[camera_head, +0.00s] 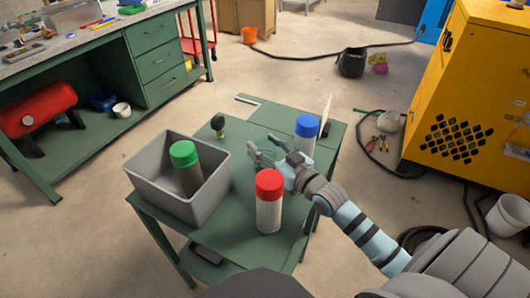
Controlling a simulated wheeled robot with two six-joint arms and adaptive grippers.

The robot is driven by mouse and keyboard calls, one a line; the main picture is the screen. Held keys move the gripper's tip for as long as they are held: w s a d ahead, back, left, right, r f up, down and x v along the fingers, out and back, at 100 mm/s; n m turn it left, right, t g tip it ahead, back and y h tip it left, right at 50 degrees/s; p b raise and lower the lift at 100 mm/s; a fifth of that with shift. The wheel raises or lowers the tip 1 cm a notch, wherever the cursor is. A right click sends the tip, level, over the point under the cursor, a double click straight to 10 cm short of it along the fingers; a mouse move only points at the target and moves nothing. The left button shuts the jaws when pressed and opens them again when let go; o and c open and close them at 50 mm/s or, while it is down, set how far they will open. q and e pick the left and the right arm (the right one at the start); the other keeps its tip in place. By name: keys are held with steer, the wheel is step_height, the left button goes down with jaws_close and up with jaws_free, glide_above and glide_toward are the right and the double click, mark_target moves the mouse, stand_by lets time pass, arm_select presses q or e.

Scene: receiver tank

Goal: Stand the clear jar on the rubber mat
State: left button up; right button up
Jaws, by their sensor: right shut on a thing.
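My right gripper (266,149) reaches in from the right over the green table (160,214). It is shut on a small, see-through, grey-green shape that looks like the clear jar (263,159); its outline is hard to make out. I cannot tell whether it touches the table. A red-capped white jar (269,214) stands just in front of the gripper, and a blue-capped white jar (306,127) stands behind it. I cannot pick out the rubber mat with certainty against the green tabletop. My left gripper is not in view.
A grey bin (208,205) on the table's left holds a green-capped jar (187,170) with brown contents. A small dark knob-like item (217,123) stands behind the bin. A thin pale panel (324,116) stands at the back right. A yellow cabinet (480,95) is at right.

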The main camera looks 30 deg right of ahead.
steer(key=o, duration=1.3)
steer(key=shift+c, duration=0.2)
